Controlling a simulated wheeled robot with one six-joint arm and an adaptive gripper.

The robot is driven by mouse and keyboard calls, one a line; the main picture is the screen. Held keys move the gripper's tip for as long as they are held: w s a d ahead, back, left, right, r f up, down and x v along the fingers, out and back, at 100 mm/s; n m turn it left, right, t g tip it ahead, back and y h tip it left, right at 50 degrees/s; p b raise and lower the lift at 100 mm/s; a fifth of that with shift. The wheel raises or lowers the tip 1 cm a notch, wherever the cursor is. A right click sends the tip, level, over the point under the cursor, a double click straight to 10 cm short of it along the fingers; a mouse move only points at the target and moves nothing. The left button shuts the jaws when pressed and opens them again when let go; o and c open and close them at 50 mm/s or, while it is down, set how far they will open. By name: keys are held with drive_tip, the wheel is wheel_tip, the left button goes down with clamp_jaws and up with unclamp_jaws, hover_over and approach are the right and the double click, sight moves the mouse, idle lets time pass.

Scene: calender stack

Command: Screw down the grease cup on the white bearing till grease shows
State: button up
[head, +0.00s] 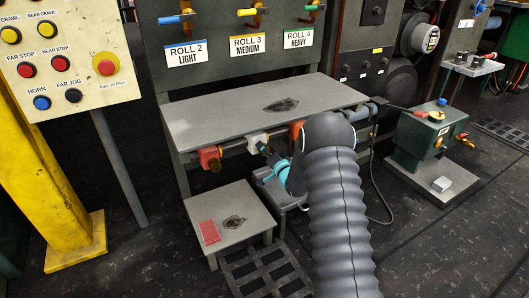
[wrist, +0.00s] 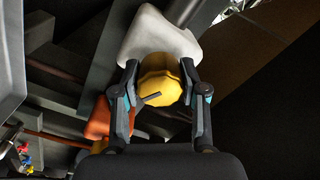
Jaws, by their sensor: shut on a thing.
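The white bearing (head: 256,141) sits under the front edge of the grey bench, between a red bearing and an orange one. In the wrist view the white bearing (wrist: 160,36) fills the top middle. The yellow grease cup (wrist: 158,68) projects from it towards the camera, with a short dark bar on its face. My gripper (wrist: 159,82) is shut on the cup, one finger on each side. In the head view my gripper (head: 268,163) reaches in below the bench edge, and the cup is hard to make out there. I see no grease around the cup.
The red bearing (head: 209,158) is left of the white one, the orange bearing (head: 296,130) right. The bench (head: 225,115) overhangs them. A low stool (head: 232,203) with a red pad (head: 209,232) stands in front. A green box (head: 425,135) stands at right.

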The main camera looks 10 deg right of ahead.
drive_tip(key=shift+m, duration=0.6)
drive_tip(key=o, duration=1.1)
drive_tip(key=shift+o, duration=0.2)
drive_tip(key=v, duration=1.2)
